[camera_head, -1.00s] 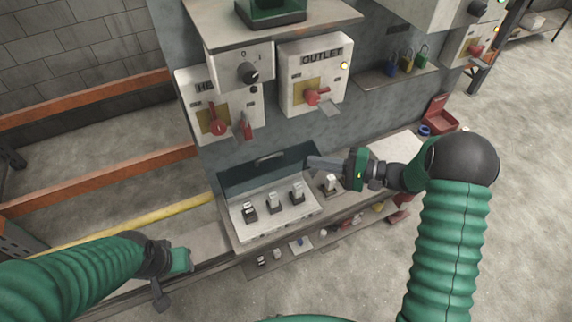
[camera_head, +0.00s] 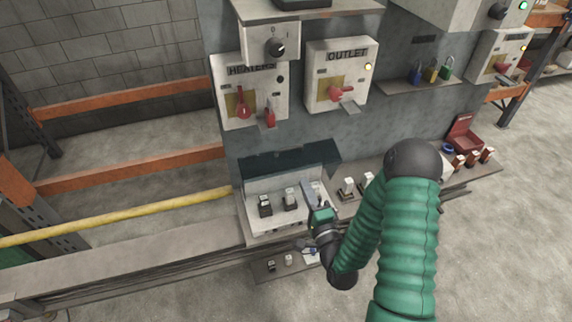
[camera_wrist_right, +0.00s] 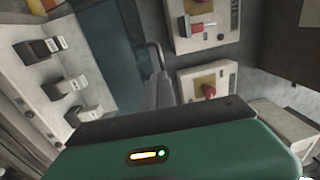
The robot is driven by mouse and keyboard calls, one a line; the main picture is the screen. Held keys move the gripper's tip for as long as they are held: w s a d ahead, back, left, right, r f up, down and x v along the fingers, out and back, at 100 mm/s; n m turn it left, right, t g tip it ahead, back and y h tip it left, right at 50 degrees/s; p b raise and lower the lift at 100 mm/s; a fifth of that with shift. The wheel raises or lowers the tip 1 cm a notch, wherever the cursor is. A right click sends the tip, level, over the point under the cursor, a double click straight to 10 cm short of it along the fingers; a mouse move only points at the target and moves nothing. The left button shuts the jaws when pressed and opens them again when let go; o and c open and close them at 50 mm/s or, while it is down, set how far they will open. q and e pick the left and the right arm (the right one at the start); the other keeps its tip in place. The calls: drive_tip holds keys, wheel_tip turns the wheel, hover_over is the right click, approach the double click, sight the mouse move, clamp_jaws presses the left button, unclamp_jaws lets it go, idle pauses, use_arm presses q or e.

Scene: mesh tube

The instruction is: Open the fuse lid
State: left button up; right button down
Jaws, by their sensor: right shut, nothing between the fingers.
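The fuse box (camera_head: 252,226) sits low on the panel, with a dark teal lid (camera_head: 270,163) standing raised at its back. White-and-black fuses (camera_head: 265,205) show uncovered in the box. In the right wrist view, a row of fuses (camera_wrist_right: 65,87) is at left, and the teal lid (camera_wrist_right: 125,45) with its bar handle (camera_wrist_right: 157,58) is beside them. My right gripper (camera_head: 307,187) is shut and empty at the box's right side, hiding part of it. Whether its fingers touch the lid or box is unclear. My left gripper is out of view.
The heaters switch box (camera_head: 250,90) and outlet switch box (camera_head: 340,75) are above the fuse box. Padlocks (camera_head: 430,74) hang at the right, above a red case (camera_head: 464,137). A yellow rail (camera_head: 130,218) runs at left. The floor at lower right is clear.

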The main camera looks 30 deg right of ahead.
sight(294, 166)
drive_tip(key=b+x, duration=0.6)
drive_tip(key=x, duration=0.1)
drive_tip(key=shift+w+a+r, duration=0.1)
drive_tip(key=shift+a+r, duration=0.05)
drive_tip(key=shift+r, duration=0.05)
drive_tip(key=x, duration=0.3)
drive_tip(key=shift+w+d+f, duration=0.15)
drive_tip(key=shift+w+d, duration=0.05)
drive_tip(key=shift+w, duration=0.15)
drive_tip(key=shift+w+d, duration=0.1)
drive_tip(key=shift+d, duration=0.2)
